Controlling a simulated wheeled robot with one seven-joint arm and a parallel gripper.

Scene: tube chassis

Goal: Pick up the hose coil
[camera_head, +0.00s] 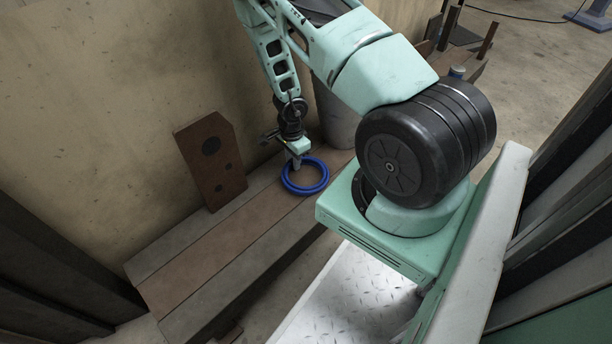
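The hose coil (289,184) is a blue ring lying flat on the brown plank bench along the wall. My gripper (296,163) reaches down at the far edge of the ring, with its tip overlapping the ring's upper rim in the head view. The fingers are too small to tell whether they are open or shut, or whether they touch the coil. The coil looks level and resting on the planks.
A brown plate with holes (211,160) leans on the wall left of the coil. A grey bin (336,118) stands just behind my gripper. The bench planks (200,262) are clear toward the lower left. Dark beams (40,270) stand at the left.

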